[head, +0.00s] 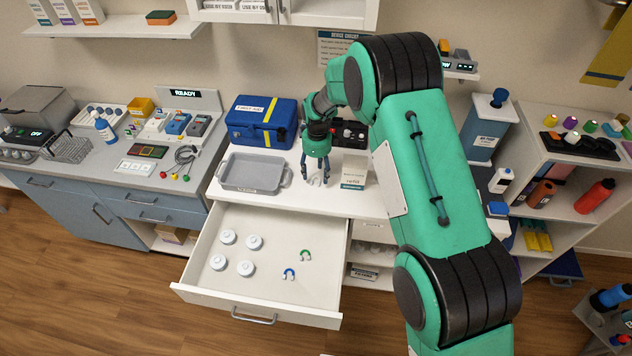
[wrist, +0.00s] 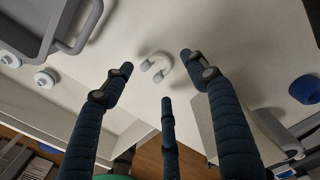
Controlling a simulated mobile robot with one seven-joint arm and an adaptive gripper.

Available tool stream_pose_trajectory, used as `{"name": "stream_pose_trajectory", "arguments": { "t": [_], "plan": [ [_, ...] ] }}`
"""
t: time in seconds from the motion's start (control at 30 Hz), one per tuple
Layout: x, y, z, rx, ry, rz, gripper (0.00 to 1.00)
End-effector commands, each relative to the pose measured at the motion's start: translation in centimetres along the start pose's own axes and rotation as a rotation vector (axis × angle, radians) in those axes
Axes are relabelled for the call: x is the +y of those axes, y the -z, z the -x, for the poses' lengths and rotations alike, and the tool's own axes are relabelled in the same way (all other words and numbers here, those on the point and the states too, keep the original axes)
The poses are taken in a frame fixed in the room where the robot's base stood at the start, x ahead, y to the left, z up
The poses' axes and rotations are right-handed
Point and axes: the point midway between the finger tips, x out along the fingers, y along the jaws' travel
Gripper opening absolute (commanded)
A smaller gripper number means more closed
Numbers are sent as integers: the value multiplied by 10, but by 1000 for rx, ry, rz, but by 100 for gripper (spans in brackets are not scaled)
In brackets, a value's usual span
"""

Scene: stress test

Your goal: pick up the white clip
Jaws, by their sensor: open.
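In the head view the clip (head: 315,181) shows only faintly below my gripper. My gripper (head: 316,172) points down over the counter with its dark fingers spread. In the wrist view the fingertips stand around the clip, one to its left, one to its right and one nearer the camera. Nothing is held between them. I cannot tell the exact height of the fingertips above the counter.
A grey tray (head: 226,180) lies left of my gripper, and a small sign card (head: 354,172) stands close on its right. A blue first-aid case (head: 262,122) is behind. The open drawer (head: 252,298) below holds several white round pieces, a green clip (head: 305,254) and a blue clip (head: 289,272).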

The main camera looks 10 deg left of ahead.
Motion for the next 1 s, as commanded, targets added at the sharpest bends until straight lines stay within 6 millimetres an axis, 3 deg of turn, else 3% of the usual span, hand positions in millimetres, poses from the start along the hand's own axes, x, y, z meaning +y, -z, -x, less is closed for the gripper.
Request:
{"name": "stream_pose_trajectory", "arguments": {
  "t": [0.3, 0.87, 1.0],
  "plan": [
    [1, 1, -31, 0, -1, 0, 58],
    [1, 1, -31, 0, 0, 0, 58],
    [1, 1, -31, 0, 0, 0, 32]
  ]
}}
